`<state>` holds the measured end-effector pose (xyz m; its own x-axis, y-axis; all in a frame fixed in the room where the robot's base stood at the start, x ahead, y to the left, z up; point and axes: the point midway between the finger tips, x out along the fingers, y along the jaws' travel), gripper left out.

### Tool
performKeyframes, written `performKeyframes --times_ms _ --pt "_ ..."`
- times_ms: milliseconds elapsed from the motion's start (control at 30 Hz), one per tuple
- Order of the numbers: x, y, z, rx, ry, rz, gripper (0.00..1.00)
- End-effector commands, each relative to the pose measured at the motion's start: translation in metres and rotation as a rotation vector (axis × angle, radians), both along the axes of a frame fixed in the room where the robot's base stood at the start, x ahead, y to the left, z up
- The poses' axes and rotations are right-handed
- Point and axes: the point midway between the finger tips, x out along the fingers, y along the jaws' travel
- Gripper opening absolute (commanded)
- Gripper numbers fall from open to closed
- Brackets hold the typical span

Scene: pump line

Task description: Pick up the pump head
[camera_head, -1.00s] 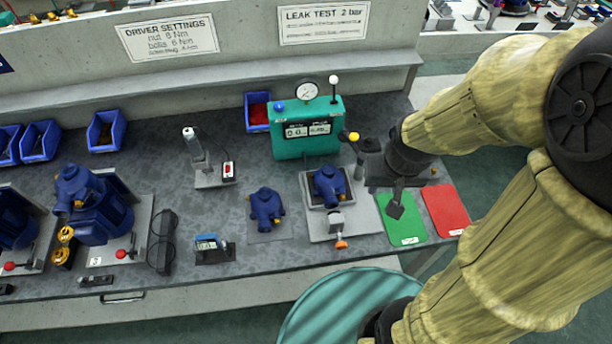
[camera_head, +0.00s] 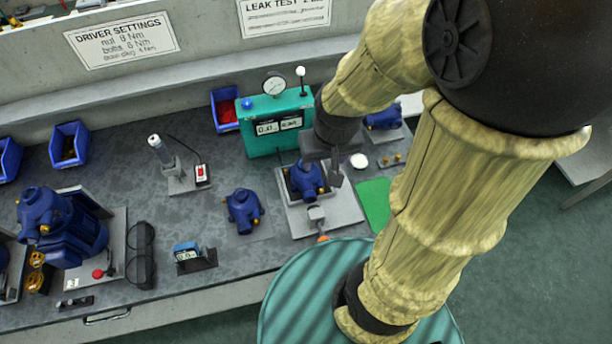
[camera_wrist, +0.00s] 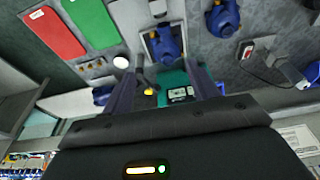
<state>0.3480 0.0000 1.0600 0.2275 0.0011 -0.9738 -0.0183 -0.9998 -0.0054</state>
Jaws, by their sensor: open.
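One blue pump head (camera_head: 307,180) sits in the grey fixture (camera_head: 345,205) in front of the teal leak tester. It also shows in the wrist view (camera_wrist: 166,46), ahead of and between the fingers. My gripper (camera_head: 336,178) is open and empty, above and just right of the fixture's pump head in the head view. Its two fingers (camera_wrist: 163,68) show spread in the wrist view. The exact height gap cannot be told.
The teal leak tester (camera_head: 270,125) stands behind the fixture. A green card (camera_head: 375,203) lies to its right; a red card (camera_wrist: 52,32) shows in the wrist view. A driver on a stand (camera_head: 165,155), a small display (camera_head: 190,255) and a pump assembly (camera_head: 60,225) stand leftward.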

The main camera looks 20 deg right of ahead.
Motion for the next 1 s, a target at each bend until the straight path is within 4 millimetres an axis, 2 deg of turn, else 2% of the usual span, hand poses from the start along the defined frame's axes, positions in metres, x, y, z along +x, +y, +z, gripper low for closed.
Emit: performKeyframes --times_ms 33,200,267,633,1000 --pt "0.002 0.000 0.000 0.008 0.005 -0.027 0.70" --pt "0.014 0.003 -0.005 0.075 0.043 -0.268 1.00" --pt "0.020 0.003 -0.008 0.106 0.065 -0.405 1.00" --pt "0.066 0.003 -0.034 0.243 0.175 -1.389 1.00" --pt "0.113 0.003 -0.064 0.287 0.144 -2.349 1.00"
